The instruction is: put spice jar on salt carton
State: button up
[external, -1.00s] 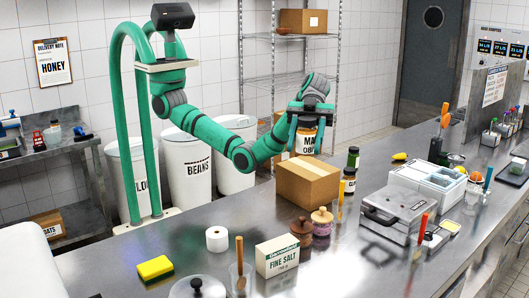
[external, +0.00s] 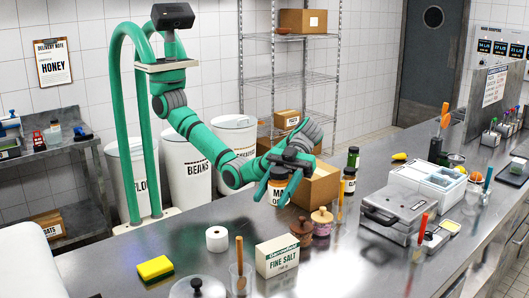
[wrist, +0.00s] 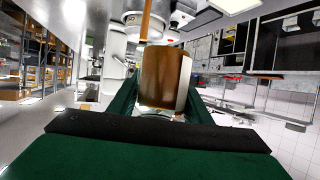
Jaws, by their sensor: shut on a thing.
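The spice jar (external: 278,188), brown with a dark lid and a white label partly hidden by the fingers, is held upright in my gripper (external: 279,193). In the wrist view the brown jar (wrist: 165,80) sits between the green fingers. My gripper is shut on it, above the counter and in front of the cardboard box. The salt carton (external: 277,258), white and green and marked FINE SALT, stands upright near the front of the counter. The jar is above and behind the carton, apart from it. The carton's top shows nothing on it.
The cardboard box (external: 318,188) stands just behind my gripper. A glass with a wooden-handled tool (external: 240,278), a paper roll (external: 217,239) and a yellow sponge (external: 155,268) are left. A grey press (external: 396,208) is farther right.

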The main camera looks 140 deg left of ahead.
aim_at(272, 250)
notch_tip(272, 250, down, 13)
jog(key=shift+r, duration=0.1)
dwell(0.5)
jog(key=o, duration=1.2)
jog(key=shift+f, duration=0.2)
jog(key=shift+o, duration=0.2)
jog(key=shift+r, duration=0.1)
jog(key=shift+a+r, duration=0.15)
jog(key=shift+a, duration=0.1)
jog(key=v, duration=1.1)
jog(key=shift+s+a, duration=0.2)
jog(key=shift+d+r, duration=0.1)
